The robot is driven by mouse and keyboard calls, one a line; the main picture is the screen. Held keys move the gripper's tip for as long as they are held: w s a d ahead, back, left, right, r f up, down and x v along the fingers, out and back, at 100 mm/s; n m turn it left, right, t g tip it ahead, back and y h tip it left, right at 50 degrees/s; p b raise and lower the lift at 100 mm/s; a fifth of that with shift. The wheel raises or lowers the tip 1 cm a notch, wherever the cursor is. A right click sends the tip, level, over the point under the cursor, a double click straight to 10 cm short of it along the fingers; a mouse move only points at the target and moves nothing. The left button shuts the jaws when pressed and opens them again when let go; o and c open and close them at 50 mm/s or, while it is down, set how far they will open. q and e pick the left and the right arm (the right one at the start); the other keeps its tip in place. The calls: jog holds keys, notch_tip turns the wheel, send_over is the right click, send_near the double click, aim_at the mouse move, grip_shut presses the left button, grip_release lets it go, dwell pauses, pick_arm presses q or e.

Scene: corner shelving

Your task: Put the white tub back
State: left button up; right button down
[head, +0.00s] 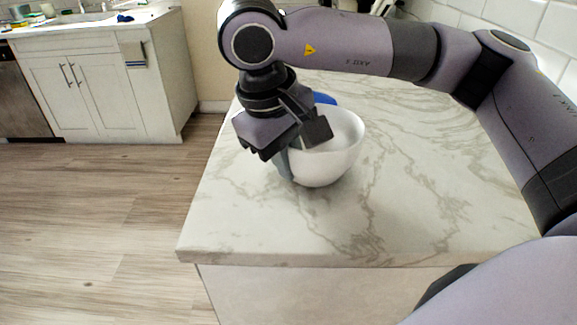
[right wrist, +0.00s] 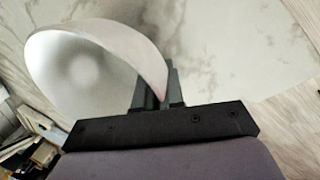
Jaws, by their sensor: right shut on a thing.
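The white tub (head: 335,158) is a round, open bowl shape over the marble counter in the head view. My right gripper (head: 288,160) comes down at its left side and is shut on its wall. The right wrist view shows the tub (right wrist: 95,60) tilted in the picture, with its rim edge between the fingers (right wrist: 160,88). I cannot tell whether the tub's base touches the counter. Part of its left side is hidden by my gripper. My left gripper is not in view.
The marble counter (head: 400,215) is clear in front and to the right. A blue thing (head: 325,98) is partly hidden behind my gripper and the tub. A tiled wall stands at the back right. A white cabinet with a sink (head: 105,90) stands across the wooden floor.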

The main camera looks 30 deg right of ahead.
jog(key=shift+f, duration=0.5)
jog(key=shift+f, duration=0.2)
jog(key=c, duration=1.2)
grip_release()
jog(key=shift+c, duration=0.2)
jog(key=shift+r, duration=0.1)
